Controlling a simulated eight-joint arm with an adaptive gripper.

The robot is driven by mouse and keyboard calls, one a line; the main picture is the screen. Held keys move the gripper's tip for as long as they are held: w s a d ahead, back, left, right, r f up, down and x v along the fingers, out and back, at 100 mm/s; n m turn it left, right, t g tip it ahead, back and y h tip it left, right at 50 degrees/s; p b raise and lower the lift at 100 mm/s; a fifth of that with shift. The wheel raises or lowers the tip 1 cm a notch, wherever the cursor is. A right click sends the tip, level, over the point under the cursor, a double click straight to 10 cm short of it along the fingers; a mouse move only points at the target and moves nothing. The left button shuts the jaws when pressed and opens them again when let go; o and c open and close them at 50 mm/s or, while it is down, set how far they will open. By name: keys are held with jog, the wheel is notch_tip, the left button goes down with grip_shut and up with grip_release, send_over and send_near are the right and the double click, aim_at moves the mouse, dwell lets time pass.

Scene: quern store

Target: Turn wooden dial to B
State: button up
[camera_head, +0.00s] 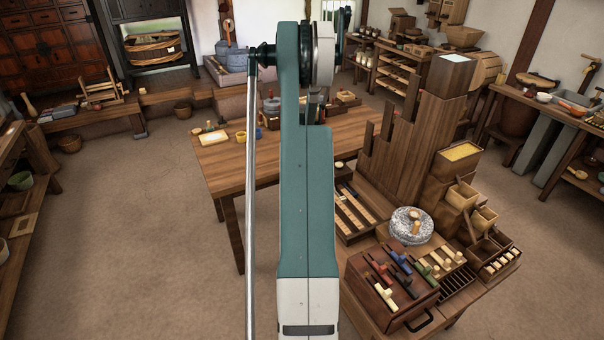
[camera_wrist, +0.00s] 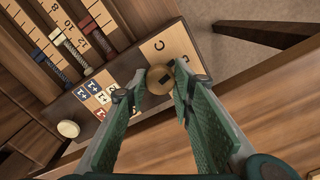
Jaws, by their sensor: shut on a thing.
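In the wrist view the wooden dial (camera_wrist: 160,80) is a small round pale-brown knob with a dark mark on its top. It sits near the end of a wooden board (camera_wrist: 148,24). A letter C is printed on the board just above the dial. Another marking is partly hidden by the left finger, and I cannot read a B. My gripper (camera_wrist: 157,84) has its two green fingers on either side of the dial, shut on it. In the head view my arm covers the dial and gripper.
In the head view a stone quern (camera_head: 405,228) and stepped wooden blocks stand right of my arm.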

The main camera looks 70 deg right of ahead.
jog(key=shift+m, duration=1.2)
jog(key=o, duration=0.9)
jog(key=shift+r, duration=0.1)
notch_tip(320, 180, up, 12)
dwell(0.6)
